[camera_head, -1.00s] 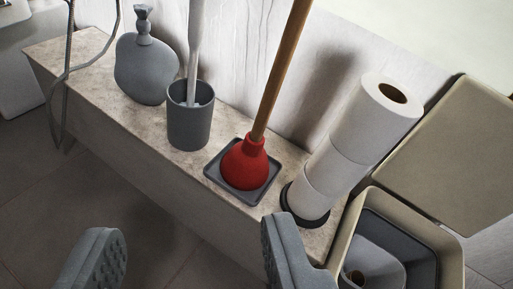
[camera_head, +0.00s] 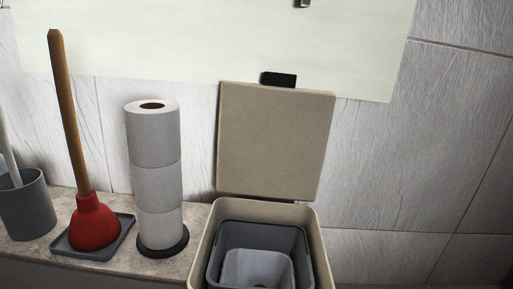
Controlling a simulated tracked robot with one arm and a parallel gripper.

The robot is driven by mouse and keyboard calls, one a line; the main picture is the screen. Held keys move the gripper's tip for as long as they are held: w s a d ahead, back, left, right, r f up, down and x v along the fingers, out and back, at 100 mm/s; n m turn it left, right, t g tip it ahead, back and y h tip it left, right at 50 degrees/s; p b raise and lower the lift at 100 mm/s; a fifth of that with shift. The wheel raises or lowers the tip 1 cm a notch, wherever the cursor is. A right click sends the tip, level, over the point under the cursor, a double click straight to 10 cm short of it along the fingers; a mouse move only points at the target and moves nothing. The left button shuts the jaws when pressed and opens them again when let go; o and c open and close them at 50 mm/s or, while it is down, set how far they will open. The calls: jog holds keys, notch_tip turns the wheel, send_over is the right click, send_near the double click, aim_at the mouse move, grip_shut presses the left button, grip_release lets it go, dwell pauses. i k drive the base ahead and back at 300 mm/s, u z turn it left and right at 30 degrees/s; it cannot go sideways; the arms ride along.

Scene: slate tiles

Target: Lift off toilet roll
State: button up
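A stack of three white toilet rolls (camera_head: 155,173) stands upright on a round black base (camera_head: 161,244), at the left of the middle. The top roll (camera_head: 153,139) shows its brown core hole at the top. The rolls stand on the stone-topped ledge (camera_head: 185,235). My gripper is outside the picture, so its state and its distance from the rolls do not show.
A red plunger (camera_head: 95,222) with a tall wooden handle stands on a grey tray (camera_head: 72,245) left of the rolls. A grey brush holder (camera_head: 27,208) is at the far left. An open beige bin (camera_head: 200,257) with its lid raised (camera_head: 275,142) stands right of the rolls, with grey liners inside. Tiled wall behind.

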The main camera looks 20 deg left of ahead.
aim_at(153, 126)
jog(key=z, duration=0.6)
jog(key=i, duration=1.3)
jog(key=u, duration=1.45)
